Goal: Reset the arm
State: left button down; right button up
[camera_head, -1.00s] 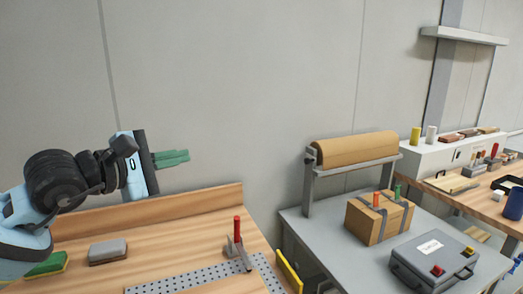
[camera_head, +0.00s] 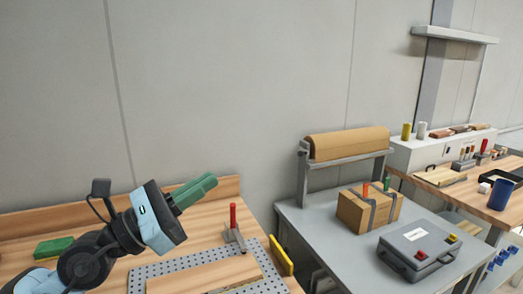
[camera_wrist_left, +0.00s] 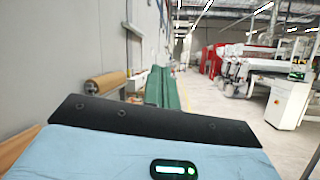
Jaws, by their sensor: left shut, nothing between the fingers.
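My left gripper (camera_head: 195,191) has green fingers and a light blue body. It is shut and empty, held above the wooden workbench at the lower left of the head view, fingers pointing up and to the right. In the left wrist view its green fingers (camera_wrist_left: 163,88) lie together, pointing out along the aisle. My right gripper is in neither view.
A perforated metal plate (camera_head: 148,271) with a red-handled clamp (camera_head: 234,225) lies on the workbench (camera_head: 30,222). A green sponge (camera_head: 54,247) lies at left. A grey table (camera_head: 330,235) holds a paper roll (camera_head: 346,143), a carton (camera_head: 367,212) and a grey case (camera_head: 417,248).

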pick_arm(q)
jog(key=s+a+f+m+t+y, duration=0.25)
jog(key=a+f+m+y, duration=0.55)
jog(key=f+m+y, duration=0.6)
jog(key=s+a+f+m+t+y, duration=0.25)
jog(key=a+f+m+y, duration=0.7)
jog(key=m, duration=0.85)
jog(key=s+f+n+g+h, duration=0.1)
jog(key=s+f+n+g, duration=0.2)
jog(key=f, duration=0.4)
jog(key=s+f+n+g+h, duration=0.1)
jog(key=s+f+g, duration=0.3)
jog(key=s+f, duration=0.25)
jog(key=s+d+f+n+g+h, duration=0.15)
jog(key=s+f+g, duration=0.25)
jog(key=s, duration=0.5)
jog(key=s+d+f+n+g+h, duration=0.1)
jog(key=s+d+f+n+g, duration=0.15)
jog(key=s+f+g, duration=0.4)
jog(key=w+d+f+t+h+b, duration=0.1)
jog(key=w+d+f+t, duration=0.1)
jog(key=f+t, duration=0.7)
jog(key=shift+w+d+f+t+h+b, duration=0.4)
jog(key=shift+d+f, duration=0.15)
jog(key=shift+f, duration=0.25)
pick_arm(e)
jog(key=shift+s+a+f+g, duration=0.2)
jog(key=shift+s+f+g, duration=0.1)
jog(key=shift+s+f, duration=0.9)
